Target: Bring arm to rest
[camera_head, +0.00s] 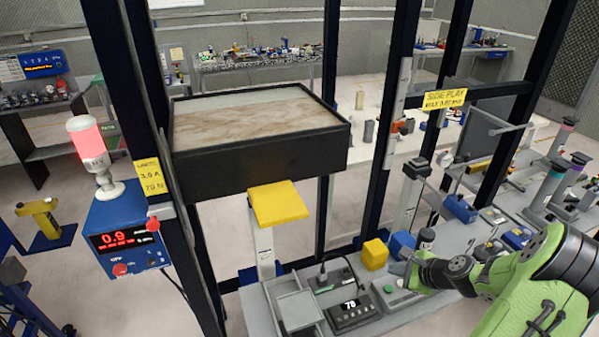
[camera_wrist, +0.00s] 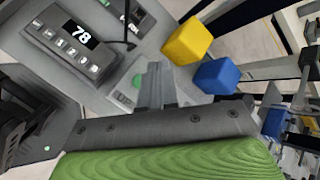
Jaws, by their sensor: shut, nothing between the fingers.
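My green and grey arm reaches in from the right in the head view. My gripper (camera_head: 401,267) is low over the grey bench (camera_head: 420,312), just to the right of the yellow block and close to the blue block. In the wrist view my gripper (camera_wrist: 154,72) shows its fingers together with nothing between them. A yellow block (camera_head: 374,254) and a blue block (camera_head: 402,244) stand on the bench. In the wrist view the yellow block (camera_wrist: 187,42) and blue block (camera_wrist: 216,77) lie just right of the fingertips.
A keypad box reading 78 (camera_head: 352,314) and a grey tray (camera_head: 299,311) are left of my gripper. A dark frame post (camera_head: 388,130) stands behind. A black-sided platform (camera_head: 262,150) hangs at left, beside a blue box reading 0.9 (camera_head: 128,236) with a lit red lamp.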

